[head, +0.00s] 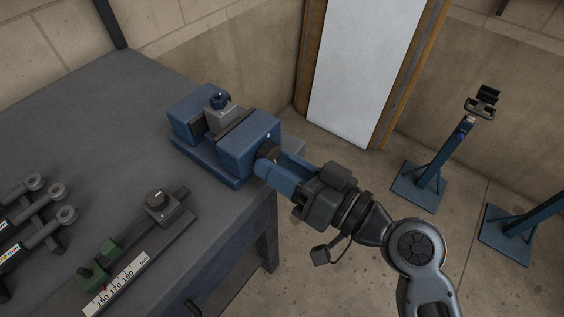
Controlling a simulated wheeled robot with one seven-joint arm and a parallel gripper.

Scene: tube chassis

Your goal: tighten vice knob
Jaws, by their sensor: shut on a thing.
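The blue vice (246,146) sits at the far right corner of the dark workbench. A grey block with a dark blue knob-like top (218,101) sits between its jaws. The vice knob (268,153) is a dark round piece on the vice's right face, partly hidden by my fingers. My gripper (266,166) reaches in from the right, level with that face, with its blue fingers closed around the knob. The exact finger contact is small and partly hidden.
A measuring fixture (138,262) with a numbered scale, green blocks and a dark round knob lies at the bench's front. Several rod-end tubes (48,228) lie at left. Blue stands (430,172) are on the floor at right. A white panel (362,70) stands behind.

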